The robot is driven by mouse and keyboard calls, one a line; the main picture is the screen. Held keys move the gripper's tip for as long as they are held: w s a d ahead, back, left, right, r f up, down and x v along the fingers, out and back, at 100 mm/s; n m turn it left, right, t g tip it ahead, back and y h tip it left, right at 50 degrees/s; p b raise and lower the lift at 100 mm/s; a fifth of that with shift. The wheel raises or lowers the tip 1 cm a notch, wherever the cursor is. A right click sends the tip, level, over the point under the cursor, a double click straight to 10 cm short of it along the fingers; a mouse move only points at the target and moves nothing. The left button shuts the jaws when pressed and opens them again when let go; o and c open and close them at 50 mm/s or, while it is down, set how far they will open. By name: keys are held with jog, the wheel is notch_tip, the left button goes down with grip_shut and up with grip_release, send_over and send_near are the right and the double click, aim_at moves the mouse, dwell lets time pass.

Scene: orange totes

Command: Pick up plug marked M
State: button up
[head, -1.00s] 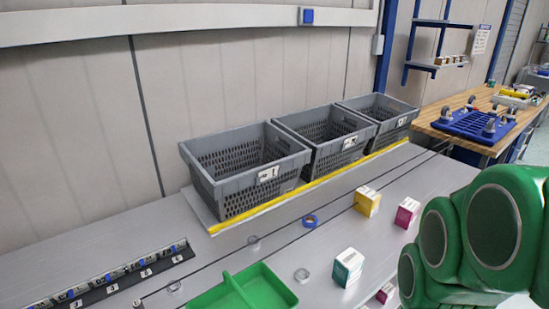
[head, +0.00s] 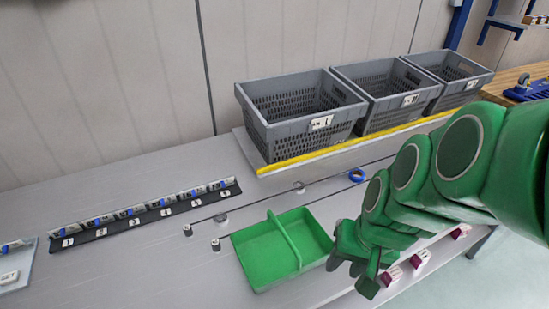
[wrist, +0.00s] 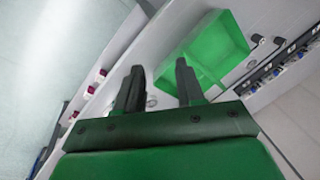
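Two small grey plugs with dark parts stand on the bench left of the green tray, one plug (head: 187,230) behind the other plug (head: 215,245). Their markings are too small to read, so I cannot tell which is M. Two small dark-topped pieces (wrist: 257,39) and (wrist: 279,41) beside the tray in the wrist view look like the same plugs. My gripper (head: 362,277) is right of the tray, well apart from the plugs. In the wrist view my gripper (wrist: 158,72) has its two fingers apart with nothing held between them.
The green divided tray (head: 262,283) lies between my gripper and the plugs. A black labelled rack (head: 100,236) is at the left. Grey crates (head: 300,125) stand on a raised shelf behind. Blue tape (head: 357,175), clear rings (head: 221,219) and pink-and-white boxes (head: 393,276) are around.

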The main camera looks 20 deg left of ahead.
jog(key=w+a+f+t+y, duration=0.15)
jog(key=w+a, duration=0.25)
jog(key=a, duration=0.6)
jog(key=t, duration=0.4)
send_over(214, 245)
jog(key=w+d, duration=0.1)
jog(key=d, duration=0.4)
notch_tip(214, 245, down, 6)
jog(key=s+a+f, duration=0.1)
jog(key=s+a+f+t, duration=0.1)
jog(key=f, duration=0.1)
jog(key=a+f+t, duration=0.1)
jog(key=a, duration=0.1)
jog(key=shift+s+a+f+t+h, duration=0.1)
jog(key=shift+s+f+t+h, duration=0.15)
jog(key=shift+s+h, duration=0.15)
jog(key=shift+s+f+t+h, duration=0.15)
jog(key=shift+s+f+t, duration=0.1)
jog(key=shift+s+t, duration=0.25)
jog(key=shift+s+f+t+h, duration=0.1)
jog(key=shift+s+f+t, duration=0.15)
jog(key=shift+s+t, duration=0.25)
jog(key=shift+s+d+t+h, duration=0.3)
jog(key=shift+s+t, duration=0.4)
jog(key=shift+s, duration=0.2)
jog(key=shift+x, duration=3.9)
jog(key=shift+a, duration=0.15)
